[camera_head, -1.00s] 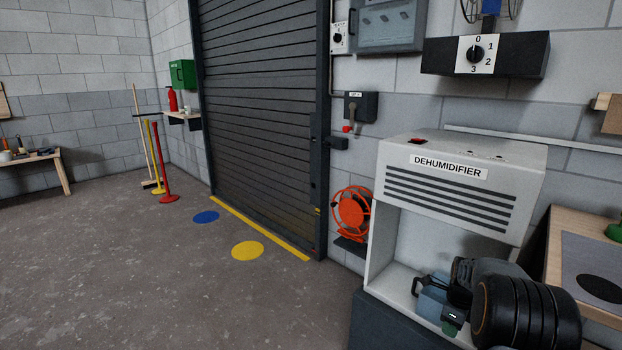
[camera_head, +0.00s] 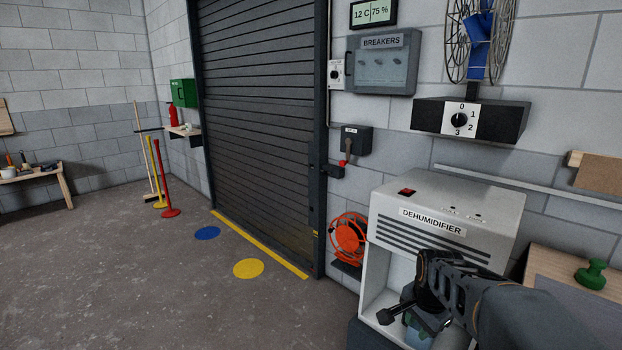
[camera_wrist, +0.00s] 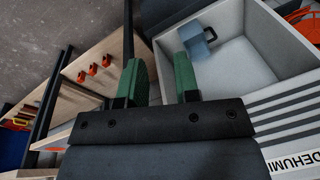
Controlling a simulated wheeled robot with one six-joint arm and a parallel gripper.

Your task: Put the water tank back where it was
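The water tank (camera_wrist: 196,40) is a translucent blue box with a dark handle. In the wrist view it stands inside the white open compartment of the dehumidifier (camera_wrist: 262,62), near a side wall. In the head view a blue part of it (camera_head: 417,334) shows low in the bay, mostly hidden behind my arm. My gripper (camera_wrist: 161,80) has green finger pads, set well apart with nothing between them. It is in front of the compartment, apart from the tank. The dehumidifier (camera_head: 455,200) also stands at the right of the head view.
A wooden bench (camera_head: 545,262) with a green knob-like object (camera_head: 591,274) is right of the dehumidifier. An orange cable reel (camera_head: 349,238) hangs to its left. A fan switch box (camera_head: 470,120) and breaker box (camera_head: 383,65) are above. The floor at left is mostly clear.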

